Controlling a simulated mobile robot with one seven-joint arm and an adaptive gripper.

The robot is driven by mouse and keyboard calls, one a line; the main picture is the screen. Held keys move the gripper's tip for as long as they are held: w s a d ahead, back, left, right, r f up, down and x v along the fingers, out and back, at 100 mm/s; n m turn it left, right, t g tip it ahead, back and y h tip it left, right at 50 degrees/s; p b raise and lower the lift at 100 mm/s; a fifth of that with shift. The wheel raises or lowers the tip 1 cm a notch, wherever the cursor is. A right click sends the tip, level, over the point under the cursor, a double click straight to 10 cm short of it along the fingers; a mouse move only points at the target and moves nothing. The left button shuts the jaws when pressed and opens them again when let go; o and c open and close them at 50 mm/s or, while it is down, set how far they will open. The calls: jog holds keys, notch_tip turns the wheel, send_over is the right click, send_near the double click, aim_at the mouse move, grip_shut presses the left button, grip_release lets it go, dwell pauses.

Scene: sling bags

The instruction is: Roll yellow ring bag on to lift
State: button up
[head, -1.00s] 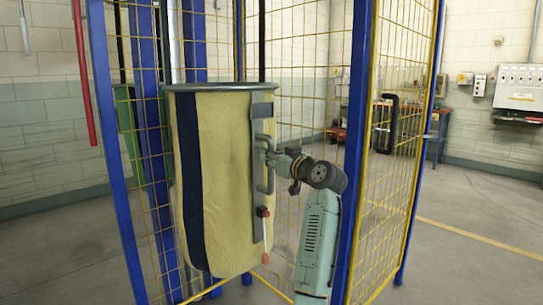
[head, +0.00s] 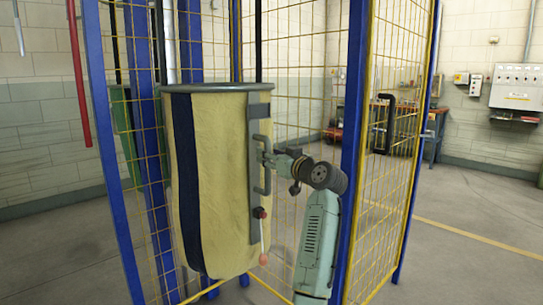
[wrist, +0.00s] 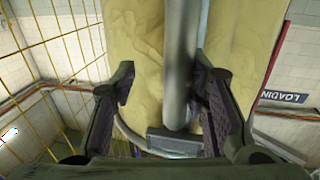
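The yellow bag (head: 220,190) with a dark blue vertical stripe hangs upright from a grey ring (head: 215,88), within the blue-post mesh cage. A grey plate (head: 257,115) with handles runs down its right side. My gripper (head: 265,158) is at the upper handle on that side. In the wrist view my gripper (wrist: 165,90) is open, with a grey handle bar (wrist: 180,60) between its fingers. The bar is close to the right finger, with a gap to the left one. Whether the right finger touches it I cannot tell. The lift cannot be clearly identified.
A yellow mesh cage with blue posts (head: 355,130) stands around the bag, one post just right of my arm. A red pole (head: 80,85) is at the left. A workbench (head: 432,135) and wall boxes (head: 515,88) are at the back right. Floor at right is clear.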

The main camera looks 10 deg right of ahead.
jog(key=shift+d, duration=0.1)
jog(key=v, duration=1.2)
dwell(0.6)
